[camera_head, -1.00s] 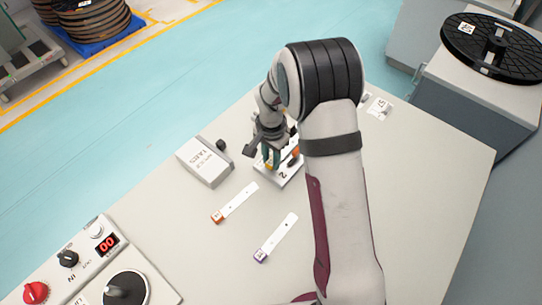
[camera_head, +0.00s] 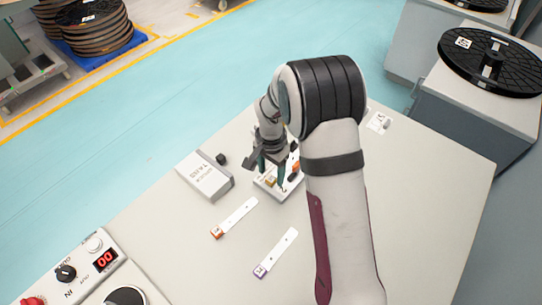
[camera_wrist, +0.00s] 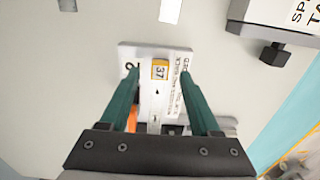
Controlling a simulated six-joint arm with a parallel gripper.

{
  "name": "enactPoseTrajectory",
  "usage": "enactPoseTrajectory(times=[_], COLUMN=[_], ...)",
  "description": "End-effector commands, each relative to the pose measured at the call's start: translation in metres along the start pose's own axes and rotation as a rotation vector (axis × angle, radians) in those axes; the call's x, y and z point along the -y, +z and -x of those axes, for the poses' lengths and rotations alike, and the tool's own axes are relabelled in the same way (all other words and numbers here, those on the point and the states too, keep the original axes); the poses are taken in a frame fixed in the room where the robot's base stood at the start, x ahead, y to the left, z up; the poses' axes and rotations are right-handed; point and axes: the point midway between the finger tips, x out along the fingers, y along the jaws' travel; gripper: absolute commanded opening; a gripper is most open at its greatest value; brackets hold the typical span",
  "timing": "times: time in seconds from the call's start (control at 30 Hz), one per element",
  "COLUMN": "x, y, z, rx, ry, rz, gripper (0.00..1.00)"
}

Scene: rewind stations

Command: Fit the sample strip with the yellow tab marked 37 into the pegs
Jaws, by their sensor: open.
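The sample strip with the yellow tab marked 37 (camera_wrist: 160,70) lies on a pale station block (camera_wrist: 130,51), its tab near the block's edge. In the head view the yellow tab (camera_head: 270,182) shows on the same block (camera_head: 262,186). My gripper (camera_wrist: 159,76) is open, with one green finger on each side of the strip and a visible gap to it. It also shows over the block in the head view (camera_head: 272,178). The strip's far end runs under the gripper body. Whether the strip sits fully on its pegs I cannot tell.
A strip with an orange tab (camera_head: 236,217) and one with a purple tab (camera_head: 277,251) lie on the table. A grey box (camera_head: 207,177) stands left of the station. A console with a red display (camera_head: 85,262) is at lower left. My arm hides the table's middle.

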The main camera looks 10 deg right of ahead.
Motion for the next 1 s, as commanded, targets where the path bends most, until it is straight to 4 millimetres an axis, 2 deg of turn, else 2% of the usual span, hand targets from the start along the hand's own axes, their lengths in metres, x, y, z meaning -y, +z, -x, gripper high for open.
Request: enactPoseTrajectory(times=[0.3,0.43,0.6,1.0], x=[0.001,0.001,0.0,0.0], y=[-0.001,0.0,0.0,0.0], z=[0.098,0.125,0.141,0.141], rx=[-0.005,-0.003,-0.002,-0.001], ry=[-0.005,-0.003,-0.001,0.0], rz=[0.0,0.0,0.0,0.0], gripper=[0.64,0.64,0.64,0.64])
